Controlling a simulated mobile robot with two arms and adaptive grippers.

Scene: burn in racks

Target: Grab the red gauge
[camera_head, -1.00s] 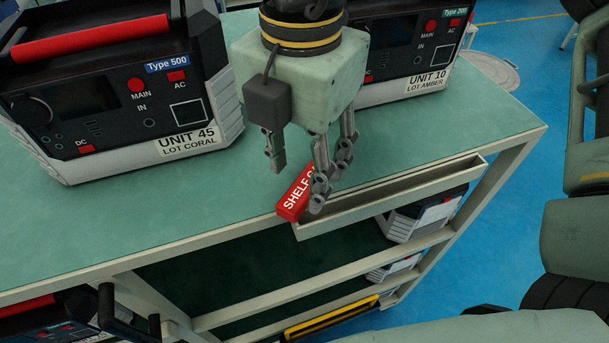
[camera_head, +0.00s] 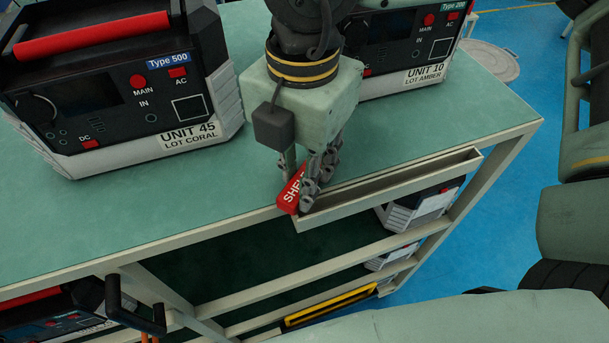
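The red gauge (camera_head: 288,199) is a small red bar with white lettering that starts "SHEL". It lies at the front edge of the green bench top, by the left end of a pale narrow channel (camera_head: 400,187). My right gripper (camera_head: 298,190) points down over it. One finger is on the gauge's far left side and the others are on its near right side, closed in against it. The fingers and palm hide the gauge's rear part. My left gripper is not in view.
A Type 500 unit (camera_head: 120,90) with a red handle stands on the bench (camera_head: 200,215) at left. A Type 200 unit (camera_head: 405,55) stands behind my gripper. Shelves below hold more units (camera_head: 420,208). Bare bench surface lies left of the gauge.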

